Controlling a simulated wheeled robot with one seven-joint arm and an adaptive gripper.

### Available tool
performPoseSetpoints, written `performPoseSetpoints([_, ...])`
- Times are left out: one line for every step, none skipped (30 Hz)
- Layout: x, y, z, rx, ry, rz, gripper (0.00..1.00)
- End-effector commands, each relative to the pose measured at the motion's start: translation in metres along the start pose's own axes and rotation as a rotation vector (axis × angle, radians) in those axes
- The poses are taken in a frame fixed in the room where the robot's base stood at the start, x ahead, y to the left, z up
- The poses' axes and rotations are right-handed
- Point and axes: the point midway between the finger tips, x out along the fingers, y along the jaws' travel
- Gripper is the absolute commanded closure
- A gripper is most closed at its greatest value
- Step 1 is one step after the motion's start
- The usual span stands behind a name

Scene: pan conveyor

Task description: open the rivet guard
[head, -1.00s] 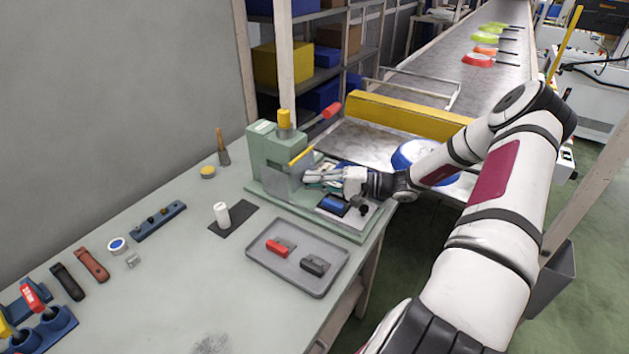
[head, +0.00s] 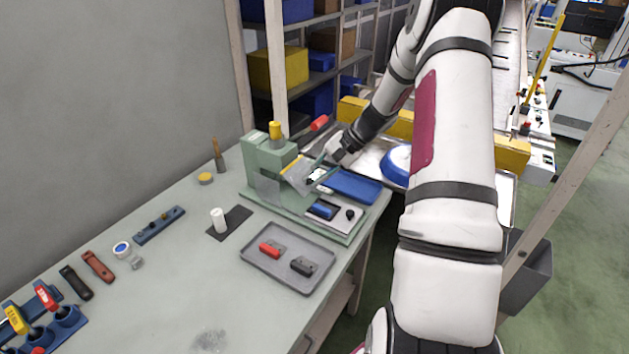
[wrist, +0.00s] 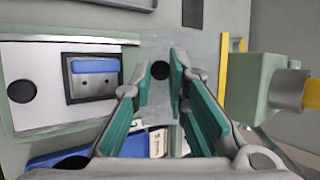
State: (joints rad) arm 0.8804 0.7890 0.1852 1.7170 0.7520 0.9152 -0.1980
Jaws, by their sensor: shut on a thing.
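The rivet guard is a clear, greyish panel with a yellow edge (head: 291,166) on the green press (head: 268,152). In the head view the panel stands out from the press, seemingly tilted; its exact angle is hard to tell. My gripper (head: 316,172) is at the guard's outer side, with my arm reaching in from behind right. In the wrist view my gripper (wrist: 162,70) has its teal-lined fingers close on either side of a black knob (wrist: 160,71) in front of the panel (wrist: 204,65). It is shut on the knob. The yellow edge (wrist: 223,95) runs right of the fingers.
Below the guard, a fixture (head: 345,224) holds a blue-topped part (head: 322,209). A blue tray (head: 355,186) lies beside it. A red-tipped lever (head: 320,123) sticks out from the press. A grey tray (head: 287,285) with red and black parts is in front.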

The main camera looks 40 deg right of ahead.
Motion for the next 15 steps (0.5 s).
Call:
performPoseSetpoints([-0.001, -0.004, 0.001, 0.006, 0.0, 0.032, 1.0])
performPoseSetpoints([-0.002, -0.004, 0.001, 0.013, 0.001, 0.051, 1.0])
performPoseSetpoints([-0.004, -0.006, 0.002, 0.023, 0.001, 0.073, 1.0])
performPoseSetpoints([-0.004, -0.006, 0.002, 0.032, 0.0, 0.09, 1.0])
performPoseSetpoints([-0.005, -0.007, 0.003, 0.038, -0.001, 0.104, 1.0])
performPoseSetpoints([-0.006, -0.007, 0.003, 0.047, 0.0, 0.124, 1.0])
performPoseSetpoints([-0.007, -0.008, 0.003, 0.052, 0.0, 0.136, 1.0])
performPoseSetpoints([-0.008, -0.009, 0.004, 0.057, -0.001, 0.148, 1.0])
performPoseSetpoints([-0.009, -0.009, 0.004, 0.063, -0.001, 0.162, 1.0])
performPoseSetpoints([-0.01, -0.01, 0.004, 0.069, -0.001, 0.171, 1.0])
performPoseSetpoints([-0.01, -0.01, 0.005, 0.072, -0.001, 0.18, 1.0])
performPoseSetpoints([-0.011, -0.011, 0.005, 0.077, -0.002, 0.19, 1.0])
performPoseSetpoints([-0.011, -0.011, 0.005, 0.08, -0.003, 0.196, 1.0])
performPoseSetpoints([-0.011, -0.011, 0.005, 0.082, -0.003, 0.201, 1.0])
performPoseSetpoints([-0.012, -0.011, 0.006, 0.085, -0.003, 0.206, 1.0])
